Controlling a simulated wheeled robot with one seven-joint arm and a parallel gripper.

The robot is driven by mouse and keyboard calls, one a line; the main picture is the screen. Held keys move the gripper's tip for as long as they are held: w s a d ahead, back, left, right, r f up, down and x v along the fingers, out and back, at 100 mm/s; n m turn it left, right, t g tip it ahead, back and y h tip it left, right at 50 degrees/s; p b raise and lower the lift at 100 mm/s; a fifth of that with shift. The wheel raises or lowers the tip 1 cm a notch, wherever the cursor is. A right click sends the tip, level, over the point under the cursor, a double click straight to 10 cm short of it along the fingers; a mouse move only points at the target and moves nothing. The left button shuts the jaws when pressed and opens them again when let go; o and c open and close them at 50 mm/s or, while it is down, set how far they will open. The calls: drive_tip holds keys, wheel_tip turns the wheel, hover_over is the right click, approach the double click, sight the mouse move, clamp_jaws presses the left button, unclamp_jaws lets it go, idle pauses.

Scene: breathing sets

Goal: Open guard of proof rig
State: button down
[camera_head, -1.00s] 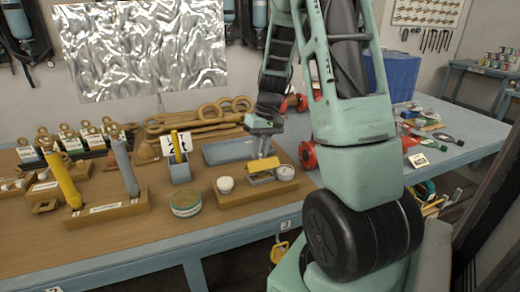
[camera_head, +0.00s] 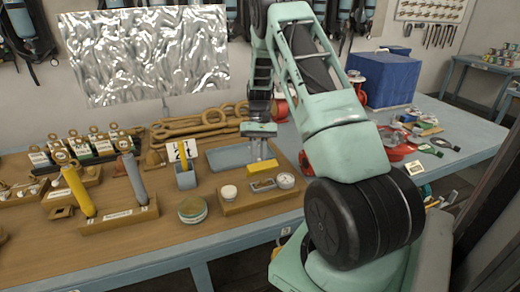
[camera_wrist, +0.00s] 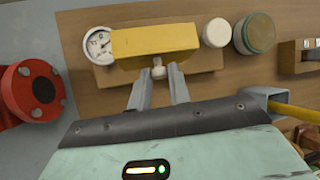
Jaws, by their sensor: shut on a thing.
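The proof rig is a wooden base (camera_head: 235,206) on the brown table top, with a round dial gauge (camera_head: 286,181) at its right end. Its yellow guard (camera_head: 262,168) is a block at the back of the base, and a small grey-rimmed compartment (camera_head: 266,185) shows in front of it. My gripper (camera_head: 260,157) reaches down behind the guard. In the wrist view my gripper (camera_wrist: 158,78) is shut on the pale round knob (camera_wrist: 158,72) at the guard's edge. The guard (camera_wrist: 155,40) hides the compartment there.
A blue-grey tray (camera_head: 232,156) lies behind. A red flanged part (camera_wrist: 32,92) is close beside my gripper in the wrist view.

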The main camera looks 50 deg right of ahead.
drive_tip(key=shift+w+d+f+g+y+p, duration=0.2)
drive_tip(key=shift+w+g+y, duration=0.15)
drive_tip(key=shift+g, duration=0.15)
drive_tip(key=shift+w+d+f+g+y+p, duration=0.1)
drive_tip(key=shift+w+d+g+y, duration=0.2)
drive_tip(key=shift+g, duration=0.2)
drive_tip(key=shift+a, duration=0.1)
drive_tip(key=c, duration=1.3)
unclamp_jaws()
drive_tip(key=p+v, duration=0.3)
drive_tip(key=v, duration=1.4)
drive_tip(key=shift+r, duration=0.2)
